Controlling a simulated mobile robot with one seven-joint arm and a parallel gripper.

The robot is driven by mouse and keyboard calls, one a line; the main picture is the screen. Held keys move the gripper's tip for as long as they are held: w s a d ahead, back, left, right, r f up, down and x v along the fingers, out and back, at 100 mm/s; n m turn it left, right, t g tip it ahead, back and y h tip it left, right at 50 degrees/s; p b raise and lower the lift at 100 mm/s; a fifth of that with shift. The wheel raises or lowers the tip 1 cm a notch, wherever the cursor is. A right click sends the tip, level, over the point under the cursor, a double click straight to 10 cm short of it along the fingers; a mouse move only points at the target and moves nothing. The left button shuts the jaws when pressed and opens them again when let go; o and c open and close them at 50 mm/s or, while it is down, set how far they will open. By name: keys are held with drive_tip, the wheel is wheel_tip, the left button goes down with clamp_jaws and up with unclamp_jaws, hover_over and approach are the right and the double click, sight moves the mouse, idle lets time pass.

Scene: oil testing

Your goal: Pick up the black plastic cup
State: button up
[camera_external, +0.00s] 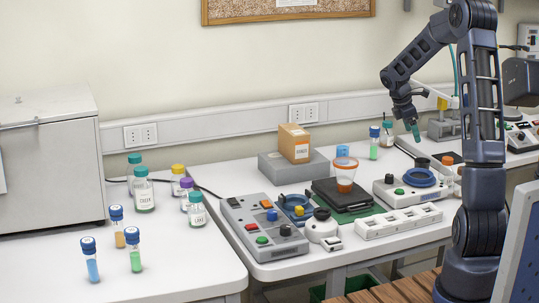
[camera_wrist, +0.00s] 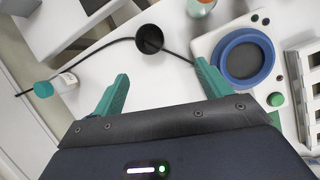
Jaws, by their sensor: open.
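The black plastic cup (camera_wrist: 150,36) stands on the white table, its round dark opening seen from above in the wrist view. A small dark shape behind the blue-ringed device in the external view (camera_external: 422,162) looks like the same cup. My gripper (camera_wrist: 162,71) is open and empty, with its two teal fingers apart. In the external view my gripper (camera_external: 413,127) hangs above the back of the table, fingers pointing down, apart from the cup.
A device with a blue ring (camera_wrist: 224,60) stands right of the cup, near the right finger. A dark cable runs across the table past the cup. A teal-capped bottle (camera_wrist: 64,82) is at left. An orange-topped container (camera_wrist: 203,4) is beyond. A white rack (camera_external: 398,222) lies in front.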

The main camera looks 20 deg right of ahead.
sight(422, 161)
drive_tip(key=shift+n, duration=0.7)
drive_tip(key=d+f, duration=0.1)
drive_tip(key=f, duration=0.2)
drive_tip(key=w+d+f, duration=0.1)
drive_tip(key=d+f, duration=0.1)
drive_tip(key=f, duration=0.1)
drive_tip(key=w+d+f, duration=0.1)
drive_tip(key=f, duration=0.1)
drive_tip(key=shift+w+d+f, duration=0.1)
drive_tip(key=shift+d+f, duration=0.2)
drive_tip(key=shift+f, duration=0.1)
drive_tip(key=shift+s+d+x, duration=0.1)
drive_tip(key=shift+s+x, duration=0.1)
drive_tip(key=shift+x, duration=1.1)
drive_tip(key=shift+s+d+x, duration=0.15)
drive_tip(key=shift+s+x, duration=0.05)
drive_tip(key=shift+x, duration=1.1)
drive_tip(key=shift+r, duration=0.1)
drive_tip(key=c, duration=1.1)
